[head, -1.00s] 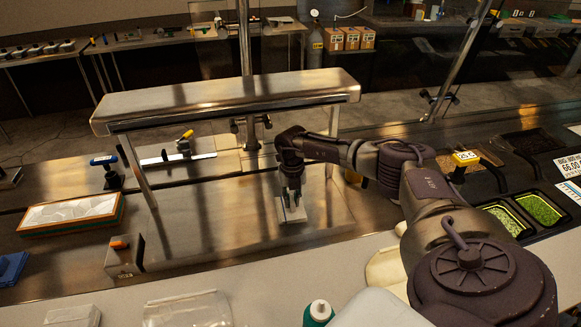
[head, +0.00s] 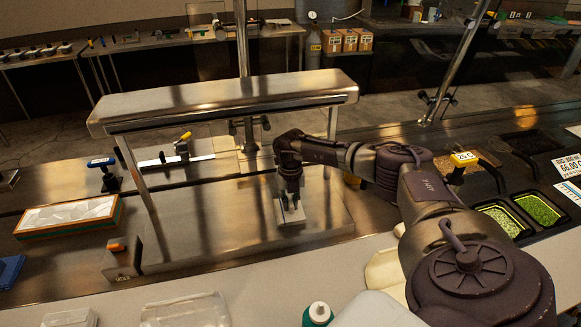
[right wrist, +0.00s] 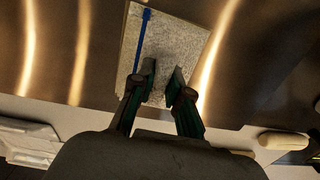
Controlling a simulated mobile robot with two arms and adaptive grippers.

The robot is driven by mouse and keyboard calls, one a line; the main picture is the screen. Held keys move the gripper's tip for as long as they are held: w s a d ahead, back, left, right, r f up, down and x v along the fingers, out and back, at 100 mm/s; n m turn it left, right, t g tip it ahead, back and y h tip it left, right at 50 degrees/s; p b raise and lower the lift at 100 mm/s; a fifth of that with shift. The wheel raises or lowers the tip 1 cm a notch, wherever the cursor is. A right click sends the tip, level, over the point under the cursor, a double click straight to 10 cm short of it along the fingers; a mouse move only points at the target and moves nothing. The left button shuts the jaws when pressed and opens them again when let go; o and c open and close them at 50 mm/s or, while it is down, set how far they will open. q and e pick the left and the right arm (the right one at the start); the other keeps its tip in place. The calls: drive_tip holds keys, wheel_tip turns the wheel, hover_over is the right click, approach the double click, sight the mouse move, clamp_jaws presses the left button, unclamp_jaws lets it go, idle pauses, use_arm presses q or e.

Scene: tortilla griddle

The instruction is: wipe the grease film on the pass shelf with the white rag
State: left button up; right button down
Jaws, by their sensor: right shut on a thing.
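The white rag (head: 281,215) lies flat on the lower steel surface (head: 215,226) of the pass shelf, right of its middle. The rag also shows in the right wrist view (right wrist: 175,47), pale and speckled with a blue stripe near its left edge. My right gripper (head: 291,204) points down and is shut on the rag; its fingertips (right wrist: 161,80) meet the cloth. The raised steel top (head: 225,98) of the shelf stands behind my wrist. I cannot tell a grease film from the brown reflections on the steel. My left gripper is not in view.
A small steel box (head: 122,259) with an orange top stands at the surface's left front corner. A shelf post (head: 139,180) rises behind it. A tray with a white filling (head: 68,217) lies further left. A green bottle (head: 318,314) stands at the front.

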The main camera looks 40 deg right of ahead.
wheel_tip(320, 180, up, 5)
drive_tip(key=p, duration=0.4)
drive_tip(key=shift+r, duration=0.1)
idle(0.4)
